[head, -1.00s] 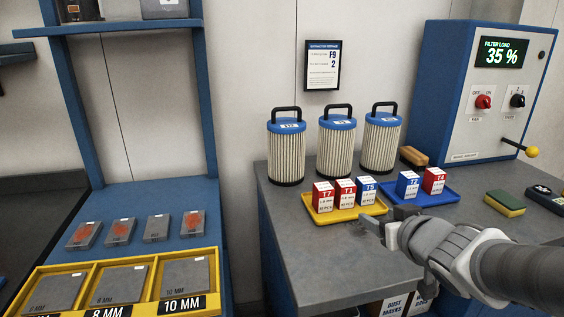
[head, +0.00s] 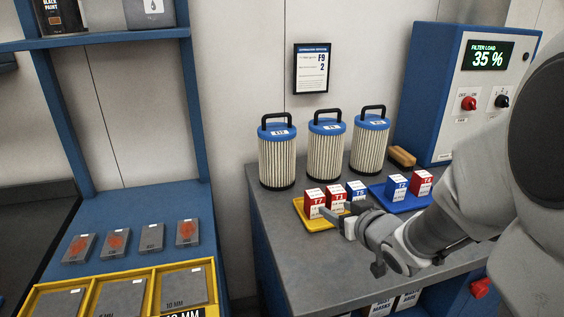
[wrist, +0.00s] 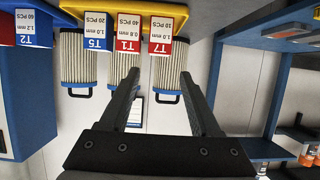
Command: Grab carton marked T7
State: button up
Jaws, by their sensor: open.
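The red-and-white carton marked T7 (head: 313,202) stands at the left end of the yellow tray (head: 318,225). In the wrist view, which is upside down, carton T7 (wrist: 164,40) lies ahead of the jaws, roughly between their tips. My gripper (head: 335,216) is at the front of the tray, close to the cartons. It is open and empty, and its two fingers (wrist: 158,76) are spread apart in the wrist view. Whether a finger touches a carton cannot be told. The red carton T1 (head: 337,197) stands right beside T7, with the blue carton T5 (head: 357,190) beyond it.
A blue tray (head: 396,202) with carton T2 (head: 396,187) and red carton T4 (head: 421,182) is to the right. Several tall filters, one of them at the left (head: 277,160), stand behind the trays. The bench (head: 290,262) is clear in front.

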aim_at(318, 198)
jog(key=b+x, duration=0.1)
jog(key=x, duration=1.1)
jog(key=shift+r, duration=0.1)
grip_shut()
